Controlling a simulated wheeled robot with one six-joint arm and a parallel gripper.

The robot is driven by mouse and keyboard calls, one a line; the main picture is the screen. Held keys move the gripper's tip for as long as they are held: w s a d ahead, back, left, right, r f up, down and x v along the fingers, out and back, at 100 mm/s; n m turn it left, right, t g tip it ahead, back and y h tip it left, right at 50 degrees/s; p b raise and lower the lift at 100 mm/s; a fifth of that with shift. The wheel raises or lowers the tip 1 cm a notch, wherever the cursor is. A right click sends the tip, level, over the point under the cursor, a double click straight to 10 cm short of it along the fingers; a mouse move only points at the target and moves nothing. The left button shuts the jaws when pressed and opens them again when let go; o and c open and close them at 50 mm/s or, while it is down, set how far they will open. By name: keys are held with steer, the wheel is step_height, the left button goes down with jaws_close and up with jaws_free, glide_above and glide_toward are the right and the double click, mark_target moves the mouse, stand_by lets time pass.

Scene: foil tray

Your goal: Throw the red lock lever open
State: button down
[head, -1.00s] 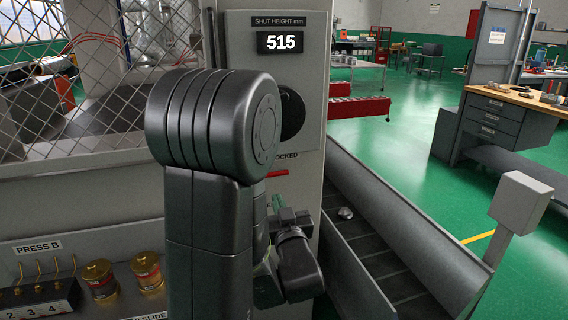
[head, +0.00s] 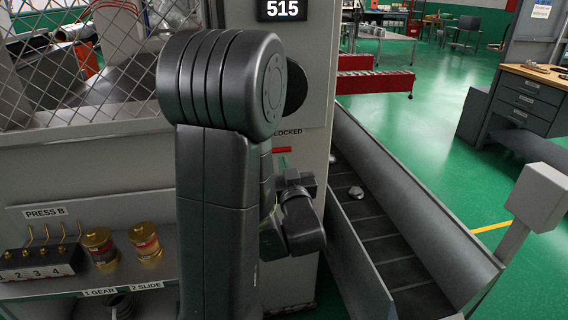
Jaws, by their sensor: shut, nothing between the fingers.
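The red lock lever (head: 283,150) shows as a short red bar on the grey press panel (head: 314,150), just under a label (head: 287,133) of which "LOCKED" can be read. My arm hides the lever's left part and pivot. My gripper (head: 298,178) is at the end of the dark wrist, a little below and right of the visible red bar. It looks shut and empty. Its fingertips are small and dark here, and I cannot tell whether they touch the lever.
A black knob (head: 296,88) is partly behind my arm. The display (head: 282,9) reads 515. A grey chute (head: 395,210) slopes down right of the panel with a small metal piece (head: 356,192) in it. A wire mesh guard (head: 90,70) and a shelf with brass pots (head: 145,240) are left.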

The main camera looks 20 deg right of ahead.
steer(key=x, duration=0.7)
steer(key=shift+w+p, duration=0.2)
steer(key=shift+p, duration=0.2)
steer(key=shift+f, duration=0.1)
